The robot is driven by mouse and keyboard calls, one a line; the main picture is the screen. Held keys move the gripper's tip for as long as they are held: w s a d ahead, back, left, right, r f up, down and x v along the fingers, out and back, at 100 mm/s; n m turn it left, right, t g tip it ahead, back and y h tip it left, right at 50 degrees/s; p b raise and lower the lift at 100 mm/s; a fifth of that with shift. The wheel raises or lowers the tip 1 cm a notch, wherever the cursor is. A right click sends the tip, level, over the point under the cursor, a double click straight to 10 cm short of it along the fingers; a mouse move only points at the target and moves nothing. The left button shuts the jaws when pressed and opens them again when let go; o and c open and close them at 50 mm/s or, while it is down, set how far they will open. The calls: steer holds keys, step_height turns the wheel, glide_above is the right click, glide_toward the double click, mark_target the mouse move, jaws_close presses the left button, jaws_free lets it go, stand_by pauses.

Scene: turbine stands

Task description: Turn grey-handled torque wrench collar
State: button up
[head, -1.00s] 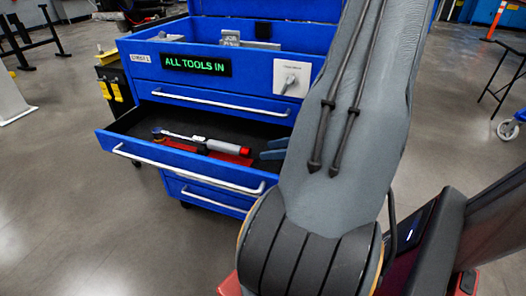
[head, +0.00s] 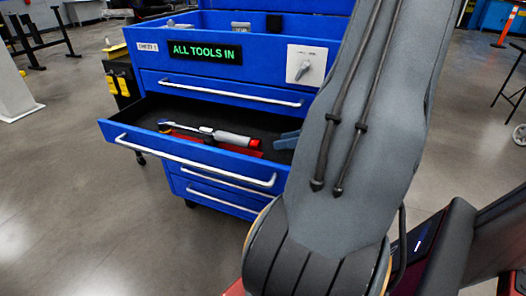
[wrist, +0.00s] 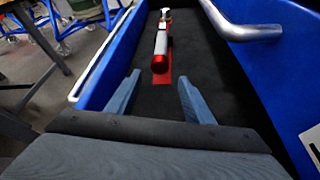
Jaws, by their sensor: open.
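The torque wrench (head: 233,139) lies in the open drawer of the blue tool cabinet, with a grey handle, a red collar at its right end and a blue-ringed head at the left. It rests on a red holder (head: 188,134). In the wrist view the wrench (wrist: 161,42) points away from me, its red end (wrist: 160,64) nearest. My gripper (wrist: 158,90) is open, its two blue fingers either side of the line of the wrench, short of the red end and empty. In the head view my arm hides part of the drawer's right side.
The open drawer (head: 185,158) has blue walls and a silver front handle. In the wrist view a silver handle (wrist: 245,32) is close on the right. A lit "ALL TOOLS IN" sign (head: 205,52) and a switch panel (head: 306,66) are above.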

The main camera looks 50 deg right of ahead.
mark_target(260, 145)
steer(key=x, duration=0.7)
steer(key=shift+w+a+f+b, duration=0.1)
steer(key=shift+w+a+b, duration=0.1)
steer(key=shift+w+b, duration=0.15)
steer(key=shift+s+a, duration=0.1)
steer(key=c, duration=1)
steer(key=shift+c, duration=0.2)
